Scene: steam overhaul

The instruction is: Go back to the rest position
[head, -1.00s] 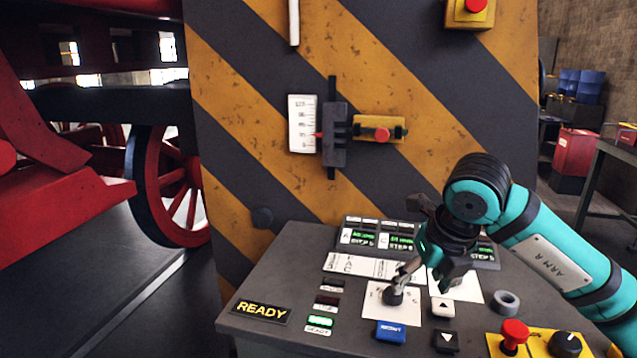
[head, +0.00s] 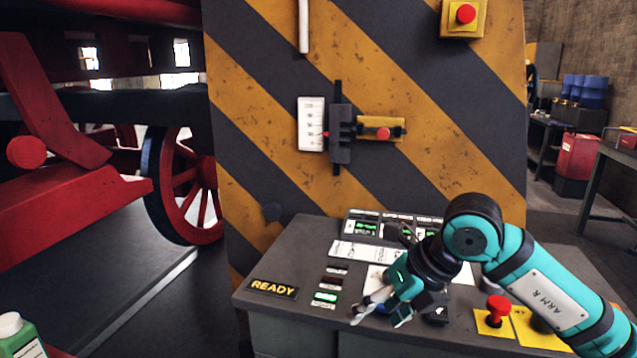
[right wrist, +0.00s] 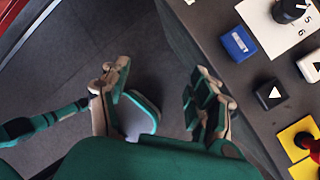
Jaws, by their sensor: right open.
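My right gripper (head: 380,317) is open and empty at the front edge of the control console (head: 290,235). Its arm comes in from the right in the head view. In the right wrist view the two fingers of the gripper (right wrist: 160,78) stand apart above the dark floor, with the console to their right. A black knob (right wrist: 290,9) on a numbered white plate shows there, beyond the fingers and not touched. The gripper hides part of the console's buttons in the head view. My left gripper is not in the head view.
A blue button (right wrist: 238,43) and a black arrow button (right wrist: 270,95) sit near the console edge. A red mushroom button (head: 498,308) stands on a yellow plate. A striped panel (head: 270,120) rises behind. A green bottle (head: 18,337) is at lower left.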

